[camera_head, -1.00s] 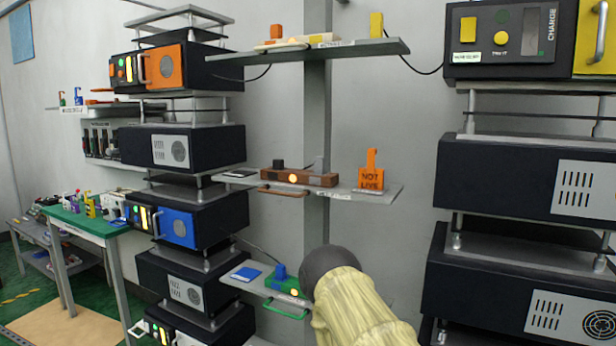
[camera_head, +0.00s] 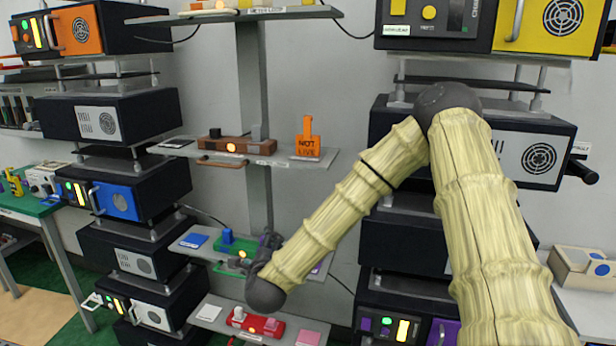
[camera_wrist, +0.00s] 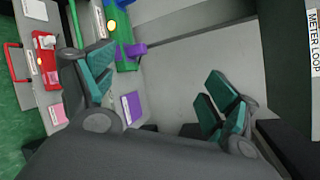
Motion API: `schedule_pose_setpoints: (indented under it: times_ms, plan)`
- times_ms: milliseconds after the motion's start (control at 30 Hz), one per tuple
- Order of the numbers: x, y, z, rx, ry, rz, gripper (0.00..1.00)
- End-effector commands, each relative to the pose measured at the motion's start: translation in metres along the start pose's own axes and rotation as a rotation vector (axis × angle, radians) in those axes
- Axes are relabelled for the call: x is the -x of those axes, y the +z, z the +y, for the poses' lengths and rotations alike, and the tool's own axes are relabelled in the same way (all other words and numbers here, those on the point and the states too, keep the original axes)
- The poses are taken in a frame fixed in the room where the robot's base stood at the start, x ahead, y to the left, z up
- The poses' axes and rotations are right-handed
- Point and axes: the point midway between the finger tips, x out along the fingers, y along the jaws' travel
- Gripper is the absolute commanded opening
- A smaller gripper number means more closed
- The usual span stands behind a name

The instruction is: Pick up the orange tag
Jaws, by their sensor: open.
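The orange tag (camera_head: 307,137) stands upright near the right end of the middle shelf (camera_head: 325,158) in the head view, with "NOT LIVE" written on it. My gripper (camera_head: 266,252) is in front of the lower shelf with the green fixture, below and to the left of the tag, and apart from it. The wrist view shows my gripper (camera_wrist: 162,92) with its teal-padded fingers spread wide and nothing between them. The tag does not show in the wrist view. In the head view my wrist and forearm partly hide the gripper.
A brown fixture (camera_head: 231,146) with a lit orange lamp sits left of the tag. A green fixture (camera_head: 228,246) and a red fixture (camera_head: 256,324) sit on lower shelves. Dark equipment boxes (camera_head: 112,117) stand in stacks on both sides. Bare wall (camera_head: 345,80) lies above the tag.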

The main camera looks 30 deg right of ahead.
Motion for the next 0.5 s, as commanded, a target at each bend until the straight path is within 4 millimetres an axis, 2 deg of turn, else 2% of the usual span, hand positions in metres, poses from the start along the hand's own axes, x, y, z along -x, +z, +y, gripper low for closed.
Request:
schedule_pose_setpoints:
  times_ms: [33,100,200,333,400,500]
  plan:
    - [-0.003,0.018,-0.048,-0.141,-0.075,0.005,0.88]
    - [-0.006,0.032,-0.102,-0.33,-0.171,0.007,0.88]
    - [-0.004,0.044,-0.168,-0.571,-0.29,0.001,0.88]
    - [0.003,0.051,-0.232,-0.802,-0.404,-0.016,0.88]
    - [0.006,0.052,-0.253,-0.884,-0.444,-0.025,0.88]
    - [0.009,0.052,-0.271,-0.952,-0.478,-0.033,0.88]
